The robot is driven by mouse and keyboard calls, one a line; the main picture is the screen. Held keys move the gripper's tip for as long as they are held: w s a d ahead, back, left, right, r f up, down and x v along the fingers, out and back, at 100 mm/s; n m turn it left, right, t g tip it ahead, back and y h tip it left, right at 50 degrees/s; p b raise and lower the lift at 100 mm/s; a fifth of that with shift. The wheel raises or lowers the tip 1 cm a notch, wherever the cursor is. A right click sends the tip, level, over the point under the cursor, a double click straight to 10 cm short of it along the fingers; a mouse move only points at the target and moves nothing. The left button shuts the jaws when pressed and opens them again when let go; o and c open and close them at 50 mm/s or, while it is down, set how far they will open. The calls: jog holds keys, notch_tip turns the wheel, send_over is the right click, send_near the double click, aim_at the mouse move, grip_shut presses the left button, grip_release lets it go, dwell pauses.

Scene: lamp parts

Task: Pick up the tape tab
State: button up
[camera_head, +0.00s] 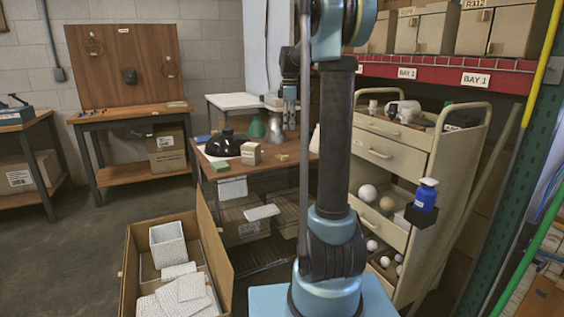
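I cannot pick out the tape tab with certainty; it may be too small to tell or hidden behind my arm. Small flat pieces lie on the wooden table (300,171), among them a green one (220,166) at the left edge and a yellowish one (283,158) near the front. My gripper (290,124) shows small above the far part of this table, beside the grey cone-shaped shade. Its fingers are too small and dark to show whether they are open or shut.
A black dome shade (225,145), a small box (251,153) and a green cone (257,128) stand on the table. A beige drawer cart (400,150) is at right. An open carton (222,235) with white pieces stands in front. Floor at left is clear.

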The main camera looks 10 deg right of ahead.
jog(key=w+f+n, duration=0.3)
jog(key=w+n, duration=0.2)
jog(key=w, duration=1)
jog(key=shift+g, duration=0.3)
notch_tip(320, 180, down, 18)
jog(key=shift+r, duration=0.25)
jog(key=shift+c, duration=0.3)
jog(key=c, duration=0.7)
